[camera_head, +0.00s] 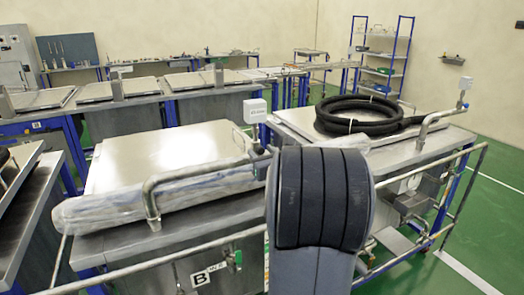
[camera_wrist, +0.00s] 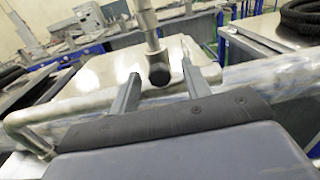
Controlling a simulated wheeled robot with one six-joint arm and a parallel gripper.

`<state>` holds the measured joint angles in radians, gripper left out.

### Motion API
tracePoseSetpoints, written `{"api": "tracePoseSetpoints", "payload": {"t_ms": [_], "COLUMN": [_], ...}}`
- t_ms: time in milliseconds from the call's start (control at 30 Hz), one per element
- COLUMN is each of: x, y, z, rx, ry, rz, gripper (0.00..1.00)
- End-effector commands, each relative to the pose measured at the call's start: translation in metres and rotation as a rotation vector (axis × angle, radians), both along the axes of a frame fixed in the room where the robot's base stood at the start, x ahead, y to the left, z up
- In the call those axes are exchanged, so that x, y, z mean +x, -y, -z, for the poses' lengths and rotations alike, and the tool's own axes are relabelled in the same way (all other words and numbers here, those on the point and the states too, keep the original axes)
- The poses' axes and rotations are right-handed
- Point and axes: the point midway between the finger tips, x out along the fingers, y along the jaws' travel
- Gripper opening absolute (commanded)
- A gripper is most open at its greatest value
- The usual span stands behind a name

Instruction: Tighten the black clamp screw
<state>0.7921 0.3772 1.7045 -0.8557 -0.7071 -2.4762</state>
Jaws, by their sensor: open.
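The black clamp screw (camera_wrist: 159,75) shows in the wrist view as a round black knob on a metal upright post. My gripper (camera_wrist: 160,69) is open, with one grey finger on each side of the knob. Gaps show between the knob and both fingers, and I cannot tell how far the fingertips reach along it. In the head view my grey arm fills the lower middle and hides most of the gripper and the knob.
A bent metal pipe handle (camera_head: 151,200) and a plastic-wrapped roll (camera_head: 95,208) lie along the front of a steel lid (camera_head: 150,155). A white box (camera_head: 254,110) stands by the post. A coiled black hose (camera_head: 352,114) rests on the right-hand lid.

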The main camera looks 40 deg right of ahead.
Motion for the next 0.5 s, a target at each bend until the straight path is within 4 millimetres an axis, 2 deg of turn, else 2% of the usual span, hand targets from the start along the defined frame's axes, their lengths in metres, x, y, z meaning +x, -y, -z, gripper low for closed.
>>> {"api": "tracePoseSetpoints", "payload": {"t_ms": [300, 500], "x": [0.0026, 0.0024], "y": [0.0005, 0.0005], "z": [0.0001, 0.0001], "rx": [0.000, 0.000], "ry": [0.000, 0.000], "rz": [0.000, 0.000], "gripper": [0.45, 0.30]}}
